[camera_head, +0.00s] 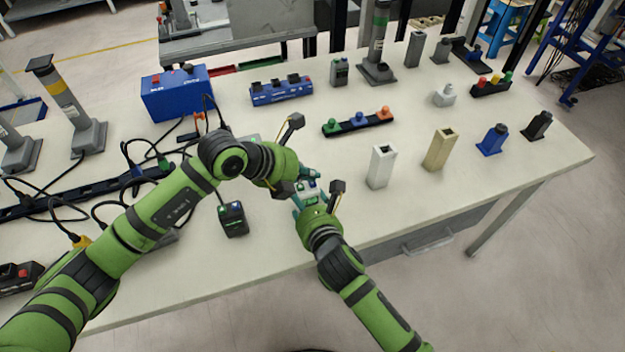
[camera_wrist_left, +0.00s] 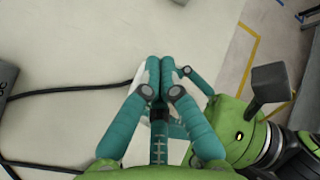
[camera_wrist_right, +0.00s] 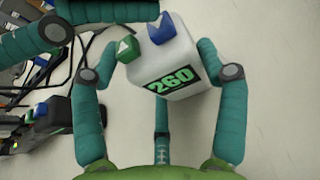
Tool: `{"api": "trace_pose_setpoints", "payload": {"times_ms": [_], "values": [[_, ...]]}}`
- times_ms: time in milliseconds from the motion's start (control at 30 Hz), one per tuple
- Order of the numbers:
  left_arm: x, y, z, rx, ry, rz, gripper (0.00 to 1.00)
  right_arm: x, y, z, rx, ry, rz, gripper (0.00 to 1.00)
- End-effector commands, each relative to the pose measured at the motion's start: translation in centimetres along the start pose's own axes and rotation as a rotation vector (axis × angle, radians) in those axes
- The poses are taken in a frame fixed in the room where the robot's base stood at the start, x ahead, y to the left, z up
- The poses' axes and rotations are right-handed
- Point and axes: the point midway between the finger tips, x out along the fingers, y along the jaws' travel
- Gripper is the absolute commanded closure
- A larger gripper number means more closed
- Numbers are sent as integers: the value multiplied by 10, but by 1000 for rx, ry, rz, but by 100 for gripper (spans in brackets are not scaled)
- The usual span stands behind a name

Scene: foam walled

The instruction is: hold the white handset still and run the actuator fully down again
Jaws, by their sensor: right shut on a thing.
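The white handset (camera_wrist_right: 178,62) is a white block with a green "260" label, a green button and a blue button. My right gripper (camera_head: 309,196) is shut on it, with a finger on each side in the right wrist view, holding it above the table. My left gripper (camera_head: 306,172) is just above the handset's button end, its fingers together in the left wrist view (camera_wrist_left: 160,68). Its fingertips pass close by the buttons; I cannot tell if they touch. One grey column with a green band (camera_head: 379,35) and others with yellow bands (camera_head: 66,98) stand upright. I cannot tell which is the handset's actuator.
White (camera_head: 381,167) and beige (camera_head: 440,149) upright blocks stand to the right. The front table strip is clear.

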Motion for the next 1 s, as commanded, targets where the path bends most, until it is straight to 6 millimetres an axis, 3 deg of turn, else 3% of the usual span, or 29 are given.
{"api": "trace_pose_setpoints", "payload": {"times_ms": [500, 1000], "values": [[-8, -6, 7, 3, -4, -1, 100, 0, 0, -2, 1, 5, -1, 63], [-39, -29, 30, 4, -5, -2, 100, 0, 0, -2, 0, 4, -1, 63]]}}
